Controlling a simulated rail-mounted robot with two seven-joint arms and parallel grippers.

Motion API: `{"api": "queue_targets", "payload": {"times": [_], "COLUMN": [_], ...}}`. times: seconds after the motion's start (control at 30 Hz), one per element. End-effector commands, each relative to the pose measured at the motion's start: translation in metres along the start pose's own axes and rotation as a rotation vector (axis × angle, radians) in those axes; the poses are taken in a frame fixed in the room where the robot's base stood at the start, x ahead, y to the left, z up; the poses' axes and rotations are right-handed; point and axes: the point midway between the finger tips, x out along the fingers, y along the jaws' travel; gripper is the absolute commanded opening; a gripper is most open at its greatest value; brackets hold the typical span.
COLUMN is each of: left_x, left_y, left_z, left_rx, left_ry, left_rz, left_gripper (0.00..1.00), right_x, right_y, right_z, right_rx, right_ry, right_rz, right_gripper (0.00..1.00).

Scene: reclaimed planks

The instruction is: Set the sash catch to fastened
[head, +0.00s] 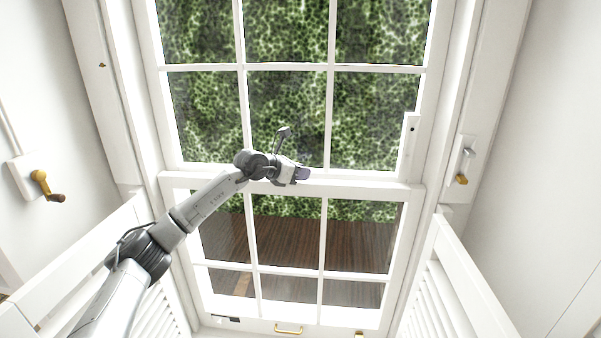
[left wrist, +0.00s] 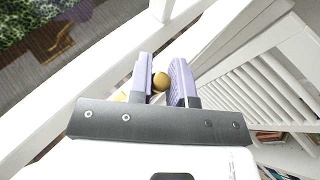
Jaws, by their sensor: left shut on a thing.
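My left gripper (head: 301,174) is at the white meeting rail (head: 365,186) of the sash window. In the left wrist view its two lilac fingers (left wrist: 162,76) are shut on a round brass knob (left wrist: 160,82), which I take to be the sash catch's. My right gripper is in neither view.
A brass crank (head: 40,182) is on the left wall, and a brass-tipped lever (head: 462,179) is on the right jamb. A brass pull (head: 288,330) is on the bottom rail. White louvred shutters (head: 440,285) flank the lower window on both sides.

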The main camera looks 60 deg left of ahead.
Motion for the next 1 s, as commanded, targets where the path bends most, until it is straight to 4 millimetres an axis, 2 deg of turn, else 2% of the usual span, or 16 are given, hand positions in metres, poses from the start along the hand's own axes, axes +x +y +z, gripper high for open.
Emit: {"api": "queue_targets", "payload": {"times": [0.17, 0.4, 0.87, 0.9, 1.0], "left_x": [0.0035, 0.0089, 0.0093, 0.0092, 0.0092], "left_y": [0.0027, 0.0072, 0.0091, 0.0092, 0.0092], "left_z": [0.0025, 0.0021, 0.0033, 0.0032, 0.0033], "left_rx": [-0.034, -0.085, -0.1, -0.1, -0.1], "left_ry": [0.004, 0.002, 0.0, 0.0, 0.0], "left_rz": [0.091, 0.206, 0.24, 0.24, 0.24], "left_gripper": [0.0, 0.0, 0.0, 0.23, 0.32], "right_x": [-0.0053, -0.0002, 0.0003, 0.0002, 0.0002], "right_y": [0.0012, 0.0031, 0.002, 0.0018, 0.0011], "right_z": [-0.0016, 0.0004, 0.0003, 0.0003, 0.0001], "right_rx": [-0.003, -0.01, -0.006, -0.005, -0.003], "right_ry": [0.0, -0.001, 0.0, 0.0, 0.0], "right_rz": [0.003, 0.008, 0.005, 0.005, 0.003], "right_gripper": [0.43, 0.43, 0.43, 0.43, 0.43]}}
